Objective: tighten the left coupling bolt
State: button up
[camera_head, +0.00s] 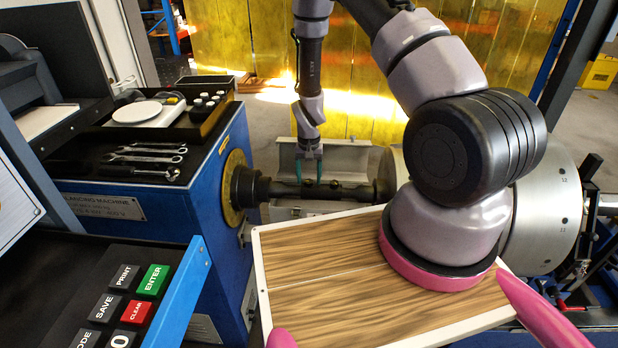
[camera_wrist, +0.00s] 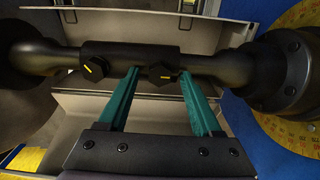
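The dark coupling shaft (camera_head: 284,190) runs across between the blue machine and the large grey rotor. It also crosses the wrist view (camera_wrist: 125,62), where two dark bolts with yellow marks show. The bolt by the yellow dial, left in the head view, is the left coupling bolt (camera_wrist: 161,74). The other bolt (camera_wrist: 94,68) stands clear of the fingers. My gripper (camera_head: 310,172) points down at the shaft with its teal fingers apart. In the wrist view my gripper (camera_wrist: 158,70) has one fingertip either side of the left bolt, with gaps visible. Exact fingertip depth is unclear.
The blue machine (camera_head: 206,205) with a yellow dial (camera_head: 233,187) stands left of the shaft. Wrenches (camera_head: 148,153) lie on its top. The grey rotor (camera_head: 545,210) is at right. A pale trough (camera_head: 345,160) lies behind and below the shaft.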

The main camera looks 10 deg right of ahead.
notch_tip(320, 180, up, 11)
dwell(0.7)
jog(key=shift+f, duration=0.1)
notch_tip(320, 180, up, 15)
jog(key=t+y, duration=0.1)
jog(key=t, duration=0.1)
send_over(309, 181)
jog(key=s+d+r+t, duration=0.15)
jog(key=s+r, duration=0.25)
jog(key=r, duration=0.7)
jog(key=s+d+r+t, duration=0.2)
jog(key=s+r, duration=0.6)
jog(key=s, duration=0.1)
jog(key=s+d+r+t+y, duration=0.1)
jog(key=s+d+r, duration=0.1)
jog(key=s+r, duration=0.6)
jog(key=shift+s+t, duration=0.35)
jog(key=shift+s, duration=0.45)
